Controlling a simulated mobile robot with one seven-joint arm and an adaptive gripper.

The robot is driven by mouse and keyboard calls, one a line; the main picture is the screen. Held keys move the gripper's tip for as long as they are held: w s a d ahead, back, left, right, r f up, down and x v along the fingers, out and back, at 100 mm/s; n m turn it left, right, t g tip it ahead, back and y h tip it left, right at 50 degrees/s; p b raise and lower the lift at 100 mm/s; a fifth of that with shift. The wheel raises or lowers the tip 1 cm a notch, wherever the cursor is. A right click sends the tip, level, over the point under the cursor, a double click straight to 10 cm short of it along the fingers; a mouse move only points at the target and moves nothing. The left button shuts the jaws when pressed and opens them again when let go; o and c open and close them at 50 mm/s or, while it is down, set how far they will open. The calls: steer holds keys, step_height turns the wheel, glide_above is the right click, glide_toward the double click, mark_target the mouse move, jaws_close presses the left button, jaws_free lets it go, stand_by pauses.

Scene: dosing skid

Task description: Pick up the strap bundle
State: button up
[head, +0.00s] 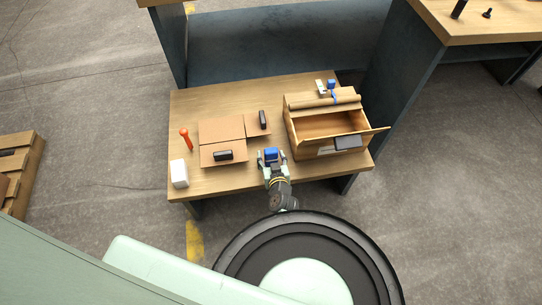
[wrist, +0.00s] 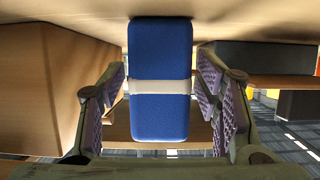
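The strap bundle is a blue block with a pale band around its middle. It lies on the wooden table near the front edge in the head view (head: 271,154) and fills the middle of the wrist view (wrist: 160,115). My gripper (head: 272,161) reaches it from the front. In the wrist view my gripper (wrist: 161,95) is open, with one finger on each side of the bundle. Narrow gaps show between the pads and the bundle, so it does not look clamped.
An open cardboard box (head: 291,128) stands right of the bundle, with a dark block (head: 348,142) at its front. Flat brown boards (head: 221,130) with black handles lie left. A red-orange tool (head: 186,139) and white block (head: 179,174) are at the far left.

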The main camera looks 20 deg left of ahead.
steer(key=c, duration=1.1)
steer(key=shift+o, duration=0.2)
